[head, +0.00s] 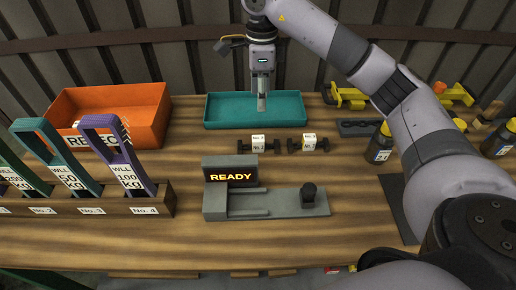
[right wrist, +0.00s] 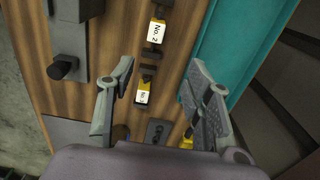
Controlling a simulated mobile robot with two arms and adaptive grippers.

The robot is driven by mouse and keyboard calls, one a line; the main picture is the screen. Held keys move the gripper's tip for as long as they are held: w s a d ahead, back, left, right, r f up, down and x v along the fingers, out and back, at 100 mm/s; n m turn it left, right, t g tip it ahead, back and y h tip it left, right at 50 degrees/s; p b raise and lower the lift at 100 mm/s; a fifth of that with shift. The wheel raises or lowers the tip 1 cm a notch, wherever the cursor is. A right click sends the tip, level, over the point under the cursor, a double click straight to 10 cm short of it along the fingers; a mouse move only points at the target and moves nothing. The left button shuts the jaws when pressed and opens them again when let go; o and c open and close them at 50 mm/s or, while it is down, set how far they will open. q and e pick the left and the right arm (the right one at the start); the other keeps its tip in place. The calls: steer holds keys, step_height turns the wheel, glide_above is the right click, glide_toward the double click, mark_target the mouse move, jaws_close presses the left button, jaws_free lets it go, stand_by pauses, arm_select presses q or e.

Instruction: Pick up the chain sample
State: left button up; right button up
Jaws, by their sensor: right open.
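Two small dark samples with white and yellow labels lie side by side on the wooden table, a left one (head: 258,143) and a right one (head: 309,142). I cannot tell which is the chain sample. In the right wrist view the left one (right wrist: 156,32), labelled No. 2, is above the other (right wrist: 145,97), whose label is too small to read surely. My right gripper (head: 262,103) points down over the teal tray, behind the left sample. In the right wrist view its fingers (right wrist: 162,65) are spread and nothing is between them. My left gripper is not in view.
The teal tray (head: 215,108) looks empty. A grey fixture (head: 216,168) reading READY stands in front of the samples. An orange REJECT bin (head: 150,100) and a wooden rack (head: 80,200) with tall numbered tags are at left. Bottles (head: 380,145) and yellow parts stand at right.

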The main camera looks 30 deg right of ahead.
steer(key=p, duration=0.2)
glide_toward(258, 138)
steer(key=f, duration=0.3)
steer(key=d+f, duration=0.1)
steer(key=f, duration=0.1)
steer(key=shift+w+f, duration=0.15)
steer(key=shift+w, duration=0.05)
steer(key=f, duration=0.1)
steer(key=f+p, duration=0.1)
steer(key=f, duration=0.1)
steer(key=a+f, duration=0.1)
steer(key=shift+s+f+p, duration=0.25)
steer(key=shift+f+p, duration=0.1)
steer(key=shift+f, duration=0.35)
steer(key=shift+c, duration=0.3)
jaws_close()
steer(key=shift+r, duration=0.1)
